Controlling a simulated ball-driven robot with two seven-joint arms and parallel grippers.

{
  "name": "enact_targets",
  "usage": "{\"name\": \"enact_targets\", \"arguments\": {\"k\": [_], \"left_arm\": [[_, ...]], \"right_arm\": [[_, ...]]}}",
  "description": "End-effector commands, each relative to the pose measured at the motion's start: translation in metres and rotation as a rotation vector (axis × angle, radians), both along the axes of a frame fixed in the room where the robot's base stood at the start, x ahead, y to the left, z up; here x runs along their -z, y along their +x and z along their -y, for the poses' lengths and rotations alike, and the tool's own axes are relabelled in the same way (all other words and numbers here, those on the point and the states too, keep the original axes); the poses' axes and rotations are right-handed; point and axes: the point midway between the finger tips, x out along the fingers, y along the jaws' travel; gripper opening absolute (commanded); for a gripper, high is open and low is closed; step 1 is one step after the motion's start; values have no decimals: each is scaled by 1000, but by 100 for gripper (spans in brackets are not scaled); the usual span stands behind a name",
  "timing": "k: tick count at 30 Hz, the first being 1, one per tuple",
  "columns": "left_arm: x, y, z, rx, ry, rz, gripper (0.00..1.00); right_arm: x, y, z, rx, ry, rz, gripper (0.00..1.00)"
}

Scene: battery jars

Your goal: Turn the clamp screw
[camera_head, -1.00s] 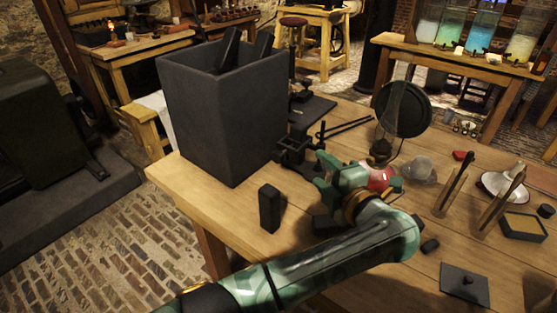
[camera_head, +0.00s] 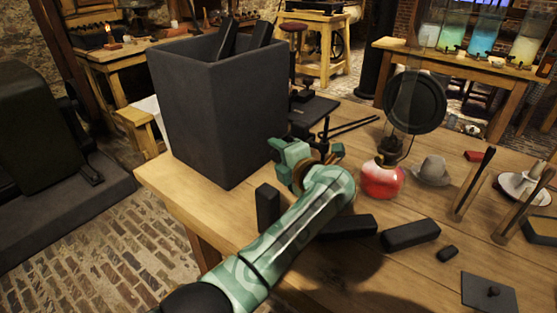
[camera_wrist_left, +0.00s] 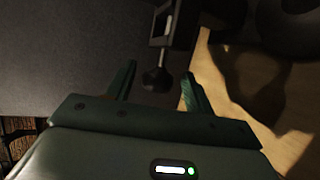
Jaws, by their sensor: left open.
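In the left wrist view the dark clamp (camera_wrist_left: 180,20) is at the top, at the edge of the wooden table and beside a large dark box. Its screw, with a dark knob (camera_wrist_left: 156,80) at the end, points down between my two fingers. The fingers stand apart on either side of the knob, and I see no clear contact. In the head view my green left gripper (camera_head: 289,157) is open at the right side of the box (camera_head: 215,120) and hides most of the clamp. My right gripper is not in view.
A dark upright block (camera_head: 267,207) stands near the front table edge, close to my left arm. A lamp with a red base (camera_head: 383,181), a grey hat-shaped piece (camera_head: 432,170) and dark blocks (camera_head: 410,235) lie to the right.

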Motion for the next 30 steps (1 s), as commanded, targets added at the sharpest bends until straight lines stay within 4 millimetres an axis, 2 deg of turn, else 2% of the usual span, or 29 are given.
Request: {"name": "enact_targets", "arguments": {"k": [11,15,16,30], "left_arm": [[0,6,-3,1,-1,1,53],[0,6,-3,1,-1,1,14],[0,6,-3,1,-1,1,8],[-1,6,-3,0,-83,-58,8]], "right_arm": [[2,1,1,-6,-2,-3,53],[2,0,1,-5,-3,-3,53],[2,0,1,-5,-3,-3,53],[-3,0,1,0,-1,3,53]]}}
